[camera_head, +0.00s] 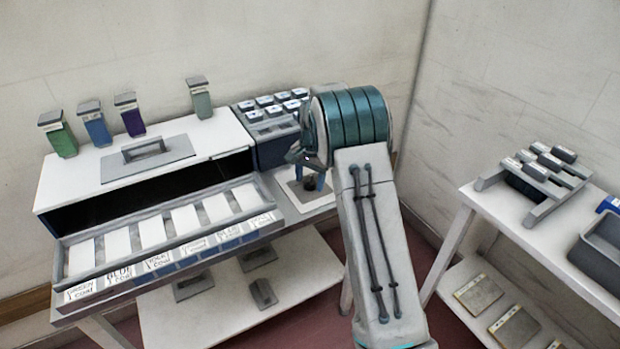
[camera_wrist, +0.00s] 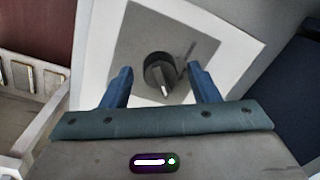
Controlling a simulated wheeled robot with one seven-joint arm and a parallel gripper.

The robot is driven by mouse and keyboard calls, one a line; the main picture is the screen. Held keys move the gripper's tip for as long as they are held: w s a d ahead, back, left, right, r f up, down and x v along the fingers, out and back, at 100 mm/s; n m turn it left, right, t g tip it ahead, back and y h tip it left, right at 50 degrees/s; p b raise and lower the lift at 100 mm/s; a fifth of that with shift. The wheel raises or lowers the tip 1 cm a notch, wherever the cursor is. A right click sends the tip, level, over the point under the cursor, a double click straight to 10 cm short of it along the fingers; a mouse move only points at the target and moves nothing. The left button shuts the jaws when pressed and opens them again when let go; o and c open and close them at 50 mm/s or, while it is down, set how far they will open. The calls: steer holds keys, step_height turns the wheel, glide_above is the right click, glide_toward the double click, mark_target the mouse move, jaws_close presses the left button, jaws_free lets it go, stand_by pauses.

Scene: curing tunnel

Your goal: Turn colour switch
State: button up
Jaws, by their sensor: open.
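The colour switch is a dark round knob (camera_wrist: 160,72) with a raised grip bar, on a grey square plate (camera_wrist: 135,35) set on a white panel (camera_wrist: 228,22). In the head view the knob (camera_head: 311,183) shows small on its plate, at the right end of the white bench, partly hidden by my arm. My gripper (camera_wrist: 163,84) is open, with one blue finger on each side of the knob in the wrist view. In the head view my gripper (camera_head: 311,177) is just over the knob. I cannot tell whether the fingers touch it.
A box (camera_head: 285,147) with several pale-topped blocks stands behind the switch. A slotted tray (camera_head: 95,285) with colour labels lies to the left. Coloured bottles (camera_head: 95,130) stand on the white tunnel housing (camera_head: 70,185). A second table (camera_head: 500,210) with a rack is at right.

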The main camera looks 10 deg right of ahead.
mark_target(312, 182)
steer(key=shift+r, duration=0.1)
step_height(312, 182, up, 14)
steer(key=shift+s+d+b, duration=0.3)
steer(key=shift+b, duration=0.05)
steer(key=shift+f, duration=0.2)
steer(key=s+r+n+t, duration=0.1)
steer(key=s+r+n, duration=0.15)
steer(key=s, duration=0.55)
steer(key=s+r+n, duration=0.1)
steer(key=s+r, duration=0.2)
steer(key=s, duration=0.5)
steer(key=s+f+n, duration=0.2)
steer(key=s, duration=0.8)
steer(key=s+f+n+t, duration=0.1)
steer(key=s+f+n, duration=0.2)
steer(key=s, duration=0.7)
steer(key=shift+s+a+f+t, duration=0.2)
steer(key=shift+a+t, duration=0.1)
